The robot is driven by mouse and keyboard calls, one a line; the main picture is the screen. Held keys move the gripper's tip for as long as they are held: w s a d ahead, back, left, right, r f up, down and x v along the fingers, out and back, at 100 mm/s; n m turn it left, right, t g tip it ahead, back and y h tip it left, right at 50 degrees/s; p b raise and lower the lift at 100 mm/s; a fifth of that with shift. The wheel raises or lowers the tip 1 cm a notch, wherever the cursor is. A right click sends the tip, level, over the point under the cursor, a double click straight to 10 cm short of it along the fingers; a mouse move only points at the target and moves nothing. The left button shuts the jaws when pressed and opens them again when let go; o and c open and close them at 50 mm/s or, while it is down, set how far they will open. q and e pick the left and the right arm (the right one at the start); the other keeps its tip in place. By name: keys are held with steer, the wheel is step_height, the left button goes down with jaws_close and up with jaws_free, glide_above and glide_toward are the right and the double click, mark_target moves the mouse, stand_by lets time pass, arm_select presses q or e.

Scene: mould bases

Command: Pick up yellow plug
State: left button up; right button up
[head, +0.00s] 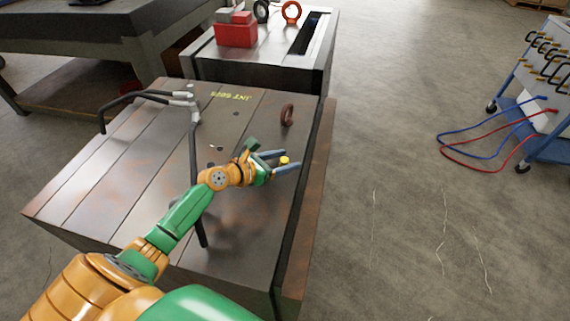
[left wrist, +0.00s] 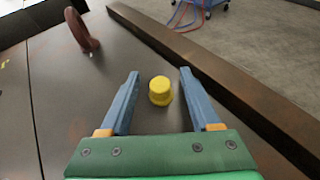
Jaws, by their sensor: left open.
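The yellow plug (left wrist: 160,90) is a small round yellow piece standing on the dark metal mould base. In the left wrist view it sits between the two blue fingers of my left gripper (left wrist: 156,97), with a gap on each side. In the head view the yellow plug (head: 284,161) shows near the right edge of the top, at the fingertips of my left gripper (head: 284,160). The left gripper is open and empty. My right gripper is not in view.
A brown ring (head: 287,115) stands upright on the mould base (head: 110,180), and it also shows in the left wrist view (left wrist: 82,30). Bent dark bars with a grey joint (head: 184,99) stand left of my gripper. A red box (head: 236,34) sits on another base behind.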

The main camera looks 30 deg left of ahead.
arm_select(q)
jaws_close()
steer(key=shift+r, duration=0.1)
